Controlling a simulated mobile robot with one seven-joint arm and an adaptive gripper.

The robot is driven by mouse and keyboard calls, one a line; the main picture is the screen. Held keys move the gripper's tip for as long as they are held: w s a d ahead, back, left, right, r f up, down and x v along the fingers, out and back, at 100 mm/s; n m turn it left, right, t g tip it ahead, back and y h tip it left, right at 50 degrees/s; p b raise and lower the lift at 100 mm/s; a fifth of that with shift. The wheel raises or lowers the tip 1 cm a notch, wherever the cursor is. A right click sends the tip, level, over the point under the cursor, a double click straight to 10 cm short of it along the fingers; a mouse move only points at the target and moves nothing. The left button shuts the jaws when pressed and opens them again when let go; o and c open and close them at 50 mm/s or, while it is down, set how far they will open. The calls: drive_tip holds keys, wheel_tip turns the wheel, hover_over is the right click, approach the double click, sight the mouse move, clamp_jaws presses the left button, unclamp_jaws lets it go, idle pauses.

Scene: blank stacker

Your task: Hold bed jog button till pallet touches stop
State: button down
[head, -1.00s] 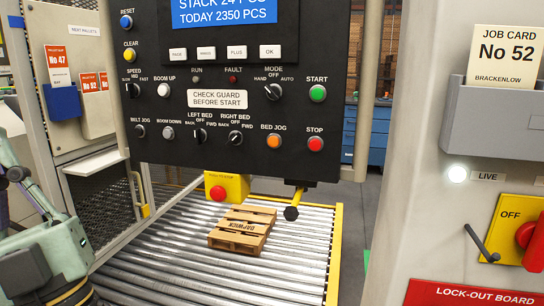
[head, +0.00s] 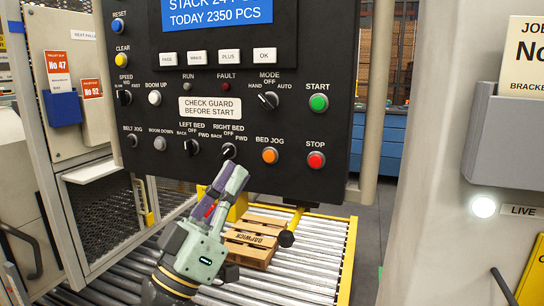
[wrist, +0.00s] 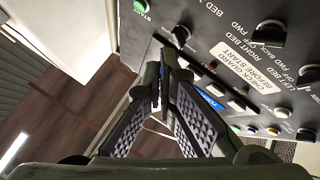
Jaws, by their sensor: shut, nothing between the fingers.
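The orange BED JOG button (head: 270,155) is on the lower part of the black control panel, left of the red STOP button (head: 316,160). My gripper (head: 234,172) is shut and empty in front of the panel, just below the RIGHT BED knob (head: 229,151) and left of the orange button, apart from it. In the wrist view my gripper (wrist: 164,62) has its fingertips together. The wooden pallet (head: 252,240) lies on the roller bed, partly hidden by my gripper. A black round stop (head: 286,238) on a yellow arm appears at its right edge; I cannot tell whether they touch.
The roller bed (head: 310,278) has a yellow side rail (head: 349,262). A yellow box (head: 238,206) hangs below the panel, partly behind my gripper. Several knobs and buttons sit close around, including the green START button (head: 318,102). A grey cabinet (head: 440,200) stands at right.

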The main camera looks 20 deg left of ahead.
sight(269, 156)
drive_tip(key=shift+w+d, duration=0.15)
drive_tip(key=shift+w, duration=4.25)
drive_tip(key=shift+w, duration=0.15)
drive_tip(key=shift+w+b, duration=0.25)
drive_tip(key=shift+b, duration=0.1)
